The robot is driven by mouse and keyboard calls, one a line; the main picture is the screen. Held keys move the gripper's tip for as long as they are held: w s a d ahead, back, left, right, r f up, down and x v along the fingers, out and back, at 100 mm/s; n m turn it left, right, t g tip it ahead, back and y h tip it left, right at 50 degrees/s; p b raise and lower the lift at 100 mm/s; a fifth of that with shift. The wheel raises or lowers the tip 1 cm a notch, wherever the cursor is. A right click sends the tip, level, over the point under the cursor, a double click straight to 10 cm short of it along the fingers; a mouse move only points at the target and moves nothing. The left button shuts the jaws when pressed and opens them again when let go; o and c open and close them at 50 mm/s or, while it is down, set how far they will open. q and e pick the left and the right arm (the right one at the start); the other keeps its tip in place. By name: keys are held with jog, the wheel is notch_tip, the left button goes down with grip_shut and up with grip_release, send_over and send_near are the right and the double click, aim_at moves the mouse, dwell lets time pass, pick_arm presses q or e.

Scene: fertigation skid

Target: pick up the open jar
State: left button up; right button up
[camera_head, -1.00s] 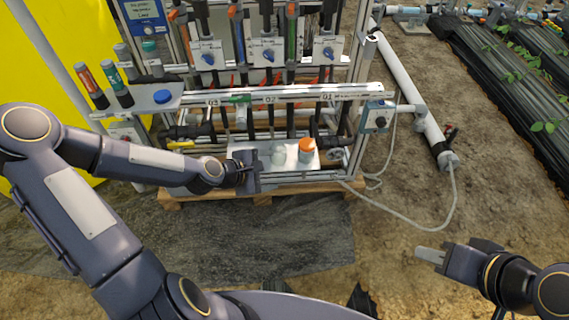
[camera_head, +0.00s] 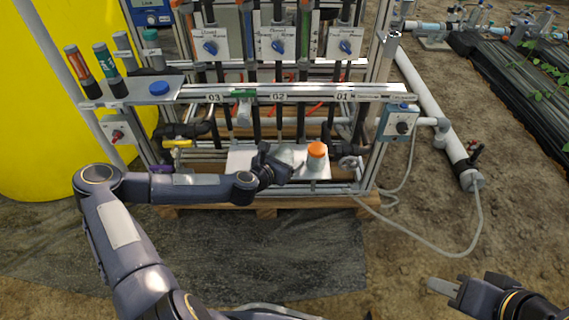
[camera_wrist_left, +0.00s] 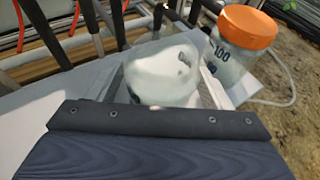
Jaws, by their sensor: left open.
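The open jar is a pale, cloudy, see-through jar without a lid; in the left wrist view the open jar (camera_wrist_left: 163,72) stands between my left gripper's two fingers. My left gripper (camera_wrist_left: 165,95) is open around it, and I cannot tell whether either finger touches it. In the head view my left gripper (camera_head: 284,166) is over the metal shelf (camera_head: 240,158) and hides most of the jar. My right gripper (camera_head: 442,287) is at the lower right, away from the skid and seemingly empty; its jaw gap is unclear.
A jar with an orange lid (camera_head: 316,157) stands just right of the open jar; it also shows in the wrist view (camera_wrist_left: 240,45). A labelled rail (camera_head: 300,92) and black pipes rise behind the shelf. A grey hose (camera_head: 420,240) lies on the ground at right.

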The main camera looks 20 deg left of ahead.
pick_arm(q)
jog(key=shift+w+d+f, duration=0.15)
jog(key=shift+w+f, duration=0.05)
jog(key=shift+w, duration=0.3)
jog(key=c, duration=1.1)
